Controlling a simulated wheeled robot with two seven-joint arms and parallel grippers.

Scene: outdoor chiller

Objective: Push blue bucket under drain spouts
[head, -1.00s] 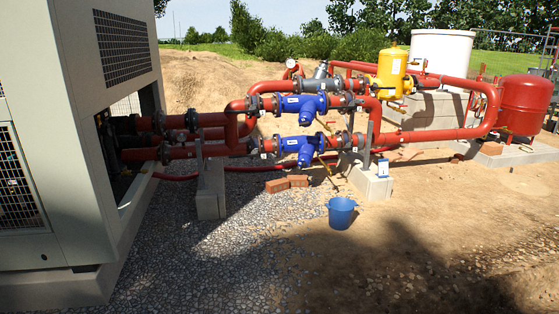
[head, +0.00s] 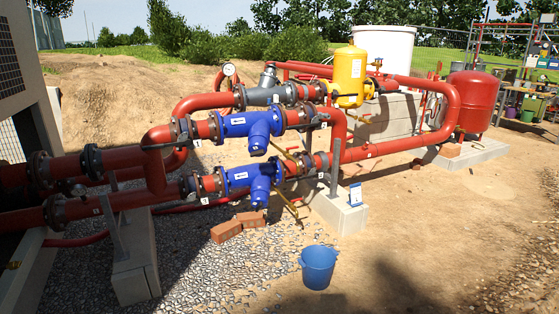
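The blue bucket (head: 318,268) stands upright on the ground at the lower middle of the head view, where gravel meets bare soil. Two blue strainer bodies sit on the red pipes, an upper one (head: 251,128) and a lower one (head: 252,180). Their downward ends, which look like the drain spouts, are behind and to the left of the bucket. A brass-coloured lever or spout (head: 288,204) slants down from the lower strainer. The bucket is clear of the ground directly under them. Neither of my grippers is in view.
Loose bricks (head: 238,224) lie on the gravel below the lower strainer. Concrete blocks (head: 338,208) support the pipes, with another (head: 134,258) at left. The grey chiller (head: 22,100) stands at the left edge. Open soil (head: 430,225) lies to the right of the bucket.

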